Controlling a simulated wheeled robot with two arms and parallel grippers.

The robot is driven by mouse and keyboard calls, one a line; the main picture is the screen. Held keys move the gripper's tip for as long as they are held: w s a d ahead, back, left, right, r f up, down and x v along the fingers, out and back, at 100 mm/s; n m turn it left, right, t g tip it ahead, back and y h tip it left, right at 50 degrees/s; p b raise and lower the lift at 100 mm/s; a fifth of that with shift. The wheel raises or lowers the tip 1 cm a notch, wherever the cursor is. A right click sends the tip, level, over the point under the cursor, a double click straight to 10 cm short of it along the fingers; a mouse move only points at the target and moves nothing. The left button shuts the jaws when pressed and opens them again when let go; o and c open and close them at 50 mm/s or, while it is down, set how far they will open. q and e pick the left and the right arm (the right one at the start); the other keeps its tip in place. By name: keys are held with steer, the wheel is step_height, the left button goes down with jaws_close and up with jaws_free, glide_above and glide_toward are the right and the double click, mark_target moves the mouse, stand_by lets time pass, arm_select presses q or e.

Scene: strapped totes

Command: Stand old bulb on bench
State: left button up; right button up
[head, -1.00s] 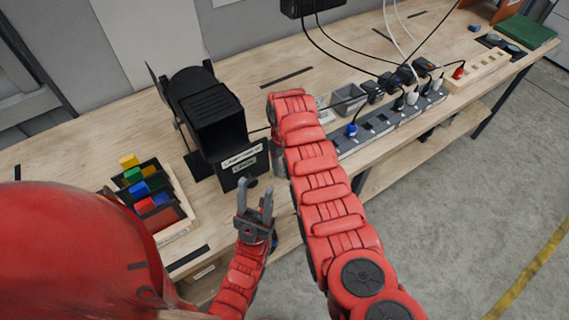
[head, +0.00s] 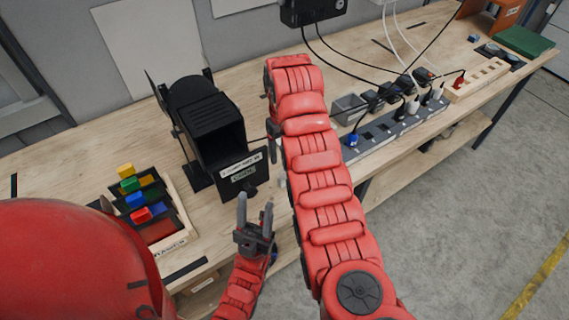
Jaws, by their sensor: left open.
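I cannot make out the old bulb in this view. A black lamp housing (head: 205,125) stands on the bench (head: 75,160), its front open and dark inside. A labelled black panel (head: 243,175) is at its front. My left gripper (head: 256,212) is open and empty, fingers pointing up, just in front of and below that panel, near the bench's front edge. My right arm reaches across the bench to the right of the housing. Its gripper is mostly hidden behind the arm; a small dark part (head: 273,130) shows at the arm's left side.
A wooden tray (head: 184,236) with coloured blocks lies left of the housing. A power strip (head: 385,133) with plugs and cables, a small grey bin (head: 348,108) and a wooden holder (head: 478,80) are right of my right arm. Bare bench lies behind the housing.

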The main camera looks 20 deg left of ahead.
steer(key=shift+r, duration=0.8)
